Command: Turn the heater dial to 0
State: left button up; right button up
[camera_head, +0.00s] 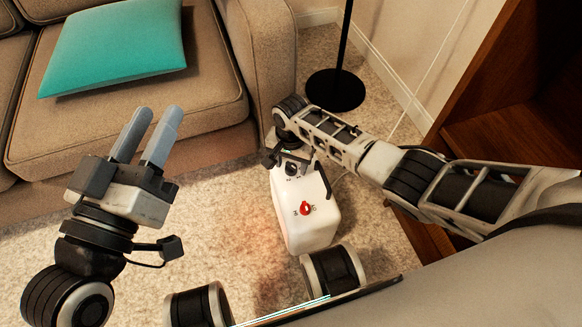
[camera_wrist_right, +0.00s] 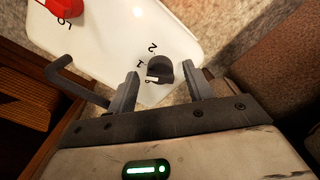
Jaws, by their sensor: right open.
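The heater (camera_head: 318,235) is a white box standing on the carpet. On its top are a red knob (camera_head: 306,208) and a dark dial (camera_head: 291,169) at the far end. In the right wrist view the dial (camera_wrist_right: 161,68) has the marks 2 and 1 beside it; its pointer is hard to read. My right gripper (camera_wrist_right: 161,76) is open, its fingers on either side of the dial, with gaps visible. Contact cannot be told. The red knob (camera_wrist_right: 65,8) also shows at that view's top left. My left gripper (camera_head: 159,110) is open and empty, raised left of the heater.
A brown sofa (camera_head: 195,115) with a teal cushion (camera_head: 115,45) is behind. A black lamp base (camera_head: 336,92) stands near the wall beyond the heater. A wooden hutch (camera_head: 495,135) is on the right. A dark bent handle (camera_wrist_right: 75,85) rises beside the dial. Carpet left of the heater is clear.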

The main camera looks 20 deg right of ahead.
pick_arm(q)
jog(key=shift+w+r+m+t, duration=0.15)
jog(key=shift+r+m+t, duration=0.15)
jog(key=shift+r, duration=0.05)
pick_arm(e)
jog(key=shift+f, duration=0.2)
jog(key=c, duration=0.9)
